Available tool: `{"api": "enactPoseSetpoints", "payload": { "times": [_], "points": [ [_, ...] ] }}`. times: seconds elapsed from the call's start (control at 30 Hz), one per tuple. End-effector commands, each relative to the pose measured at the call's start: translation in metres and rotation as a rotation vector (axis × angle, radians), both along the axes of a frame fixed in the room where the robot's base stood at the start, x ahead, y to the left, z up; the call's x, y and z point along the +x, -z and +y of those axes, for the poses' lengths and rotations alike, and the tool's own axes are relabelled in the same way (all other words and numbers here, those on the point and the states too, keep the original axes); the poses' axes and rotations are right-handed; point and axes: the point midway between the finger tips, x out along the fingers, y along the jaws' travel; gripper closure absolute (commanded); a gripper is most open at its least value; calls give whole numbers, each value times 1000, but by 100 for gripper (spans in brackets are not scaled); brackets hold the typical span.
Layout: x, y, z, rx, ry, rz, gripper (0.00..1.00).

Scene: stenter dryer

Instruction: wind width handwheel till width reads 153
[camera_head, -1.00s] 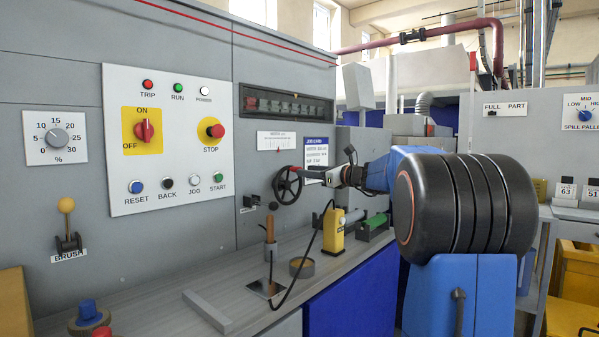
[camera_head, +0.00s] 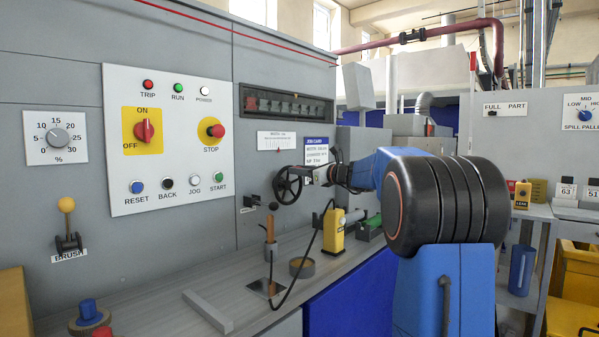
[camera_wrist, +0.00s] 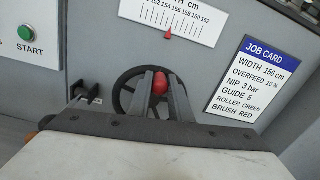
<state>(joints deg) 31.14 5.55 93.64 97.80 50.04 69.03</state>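The width handwheel (camera_head: 288,186) is a dark spoked wheel on the grey machine front. It also shows in the wrist view (camera_wrist: 122,92), partly hidden behind my fingers. Its red crank knob (camera_wrist: 160,83) sits between the two fingers of my gripper (camera_wrist: 161,78), which appear closed on it near the top of the wheel. In the head view my gripper (camera_head: 306,174) is at the wheel's upper right. Above is the white width scale (camera_wrist: 172,16), also in the head view (camera_head: 277,140). Its red pointer (camera_wrist: 168,33) stands around 154 to 155; the exact reading is unclear.
A job card (camera_wrist: 254,78) right of the wheel reads width 156 cm. A small black knob (camera_wrist: 88,92) sticks out left of the wheel. Below, a yellow device (camera_head: 334,232) and a wooden-handled tool (camera_head: 270,240) stand on the ledge. A control panel (camera_head: 168,140) is further left.

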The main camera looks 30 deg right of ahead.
Motion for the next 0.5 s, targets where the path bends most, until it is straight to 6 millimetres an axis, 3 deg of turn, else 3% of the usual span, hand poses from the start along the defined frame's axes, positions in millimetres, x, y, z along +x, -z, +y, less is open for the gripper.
{"api": "enactPoseSetpoints", "payload": {
  "times": [0.5],
  "points": [
    [-4, 1, 10, -144, -1, -52, 100]
  ]
}}
